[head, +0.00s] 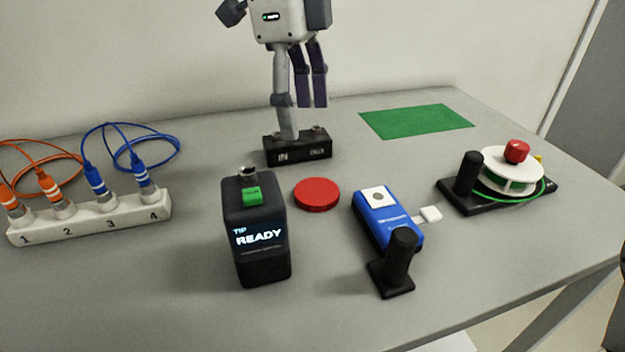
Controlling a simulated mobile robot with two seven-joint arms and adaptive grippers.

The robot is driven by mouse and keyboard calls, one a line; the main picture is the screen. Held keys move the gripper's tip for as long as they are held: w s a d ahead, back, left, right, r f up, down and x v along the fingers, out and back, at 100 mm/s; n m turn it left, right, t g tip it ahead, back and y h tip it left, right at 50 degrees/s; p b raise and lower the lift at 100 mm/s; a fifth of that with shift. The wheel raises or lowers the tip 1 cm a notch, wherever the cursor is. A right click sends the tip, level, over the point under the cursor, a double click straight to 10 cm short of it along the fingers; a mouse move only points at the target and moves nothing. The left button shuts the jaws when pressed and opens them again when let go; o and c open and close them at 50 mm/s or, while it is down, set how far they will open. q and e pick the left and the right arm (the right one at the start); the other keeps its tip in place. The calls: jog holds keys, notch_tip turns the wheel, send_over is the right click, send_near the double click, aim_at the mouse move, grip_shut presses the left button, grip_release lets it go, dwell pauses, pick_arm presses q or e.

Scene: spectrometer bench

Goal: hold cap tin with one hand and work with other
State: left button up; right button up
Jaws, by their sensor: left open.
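A flat, round red tin (317,194), which I take to be the cap tin, lies in the middle of the table. My left gripper (301,104) is at the top centre, a grey body with its fingers pointing down, open. It is beyond the tin and apart from it, above a black block (305,148) marked IN. One finger lines up with a grey upright on that block; I cannot tell whether they touch. My right gripper is not in view.
A black device (262,262) reading READY stands left of the tin. A blue device (384,212) with a black post (399,254) stands right. A numbered socket strip (92,220) with orange and blue cables is left. A spool stand (508,172) and green mat (415,121) are right.

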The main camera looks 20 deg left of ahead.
pick_arm(q)
send_over(317, 190)
jog(key=a, duration=0.1)
notch_tip(317, 190, down, 7)
jog(key=shift+s+a+r, duration=0.1)
jog(key=shift+a, duration=0.05)
jog(key=f, duration=0.2)
jog(key=d+f, duration=0.1)
jog(key=f, duration=0.2)
jog(key=shift+f, duration=0.1)
jog(key=shift+c, duration=0.4)
jog(key=c, duration=0.4)
